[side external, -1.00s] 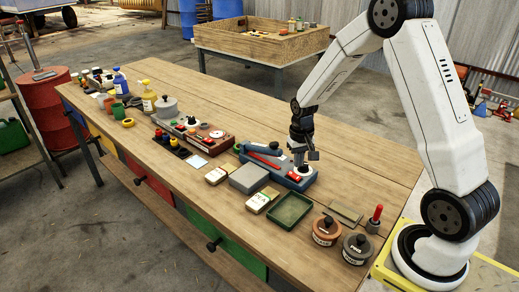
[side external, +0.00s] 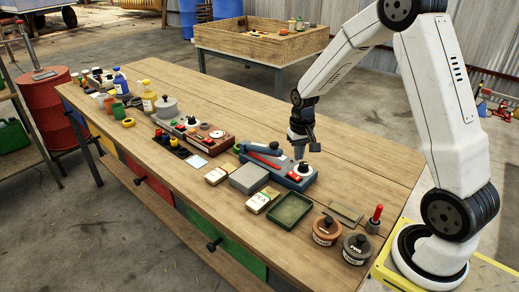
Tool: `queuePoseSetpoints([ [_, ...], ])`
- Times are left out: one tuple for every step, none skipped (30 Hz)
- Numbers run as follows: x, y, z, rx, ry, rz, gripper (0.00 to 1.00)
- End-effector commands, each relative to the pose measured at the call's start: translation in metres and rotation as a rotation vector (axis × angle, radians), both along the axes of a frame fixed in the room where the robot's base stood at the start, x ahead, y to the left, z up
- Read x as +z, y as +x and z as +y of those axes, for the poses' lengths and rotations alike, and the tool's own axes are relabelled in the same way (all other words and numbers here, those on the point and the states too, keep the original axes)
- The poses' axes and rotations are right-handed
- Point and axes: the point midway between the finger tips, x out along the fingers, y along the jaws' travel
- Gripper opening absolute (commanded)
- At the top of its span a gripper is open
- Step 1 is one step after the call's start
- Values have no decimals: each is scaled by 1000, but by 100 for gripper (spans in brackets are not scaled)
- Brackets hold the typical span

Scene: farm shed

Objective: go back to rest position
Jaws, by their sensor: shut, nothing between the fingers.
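My gripper (side external: 300,152) hangs pointing down above the right end of a blue-grey tool case (side external: 262,150) on the wooden workbench. The gripper is shut and holds nothing. Its fingertips are small and dark here, just above the white round piece and apart from it as far as I can tell.
The workbench (side external: 345,165) carries a green tray (side external: 290,208), a grey box (side external: 249,178), lidded pots (side external: 326,230) and a red-handled tool (side external: 375,218) near my base. Bottles and a lidded pot (side external: 166,106) stand farther left. The bench's back strip is mostly clear.

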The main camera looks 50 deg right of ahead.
Motion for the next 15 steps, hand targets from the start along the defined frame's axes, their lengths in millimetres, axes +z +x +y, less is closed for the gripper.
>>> queuePoseSetpoints([
  [2,-1,5,13,-2,-5,0],
  [3,-3,8,21,-3,-7,0],
  [5,-4,13,36,-5,-15,0],
  [7,-6,18,48,-7,-20,0],
  [9,-8,23,62,-9,-26,0],
  [11,-11,30,84,-13,-34,0],
  [13,-14,37,102,-16,-43,0],
  [15,-17,43,122,-17,-50,0],
  [18,-22,52,149,-22,-62,0],
  [20,-26,59,170,-23,-71,0],
  [22,-30,66,193,-27,-80,0],
  [25,-37,76,223,-31,-93,0],
  [26,-42,83,247,-33,-103,0],
  [28,-47,90,270,-36,-113,0],
  [30,-54,98,300,-40,-127,0],
])
